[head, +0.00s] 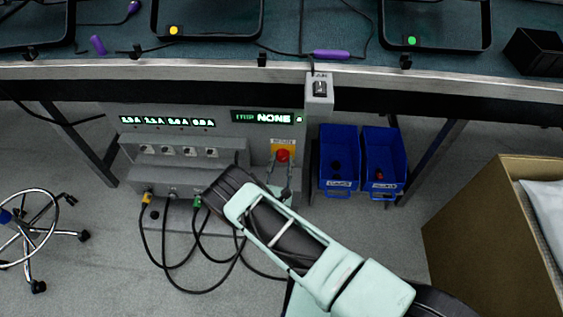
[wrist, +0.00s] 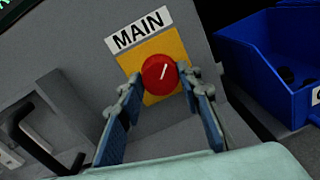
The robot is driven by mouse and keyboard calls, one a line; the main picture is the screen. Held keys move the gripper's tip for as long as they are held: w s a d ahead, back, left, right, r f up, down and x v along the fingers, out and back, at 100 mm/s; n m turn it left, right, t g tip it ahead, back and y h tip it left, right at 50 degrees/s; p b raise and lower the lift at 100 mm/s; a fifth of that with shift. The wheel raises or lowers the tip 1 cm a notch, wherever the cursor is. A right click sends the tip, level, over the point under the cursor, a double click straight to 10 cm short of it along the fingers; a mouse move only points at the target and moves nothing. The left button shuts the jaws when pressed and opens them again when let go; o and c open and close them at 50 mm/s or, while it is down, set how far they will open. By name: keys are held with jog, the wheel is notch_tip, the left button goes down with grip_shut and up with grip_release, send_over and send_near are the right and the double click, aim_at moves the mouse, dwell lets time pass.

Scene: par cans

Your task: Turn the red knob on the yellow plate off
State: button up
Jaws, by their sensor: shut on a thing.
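The red knob (wrist: 160,74) sits on the yellow plate (wrist: 152,54) under a white label reading MAIN. A white line on the knob's face is tilted a little right of upright. My gripper (wrist: 158,84) has one blue-padded finger at each side of the knob, and it is shut on it. In the head view the red knob (head: 283,155) and yellow plate (head: 282,144) are on the right part of the grey panel. My gripper (head: 282,180) reaches them from below, with its fingertips partly hard to make out.
Black handles (wrist: 40,140) stick out left of the plate. Blue bins (head: 338,160) hang right of the panel. Several dark cables (head: 190,265) loop below it. A cardboard box (head: 490,240) stands at the right and a wheeled stool (head: 35,235) at the left.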

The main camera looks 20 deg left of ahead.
jog(key=shift+c, duration=0.3)
jog(key=n, duration=0.4)
jog(key=shift+n, duration=0.4)
jog(key=n, duration=0.4)
jog(key=shift+f+n, duration=0.1)
jog(key=shift+n, duration=0.3)
jog(key=n, duration=0.4)
jog(key=shift+n+t+y, duration=0.3)
jog(key=shift+y, duration=0.1)
jog(key=shift+d+n+y, duration=0.1)
jog(key=shift+n+y, duration=0.2)
jog(key=shift+n, duration=1.8)
jog(key=o, duration=1.2)
jog(key=shift+c, duration=0.2)
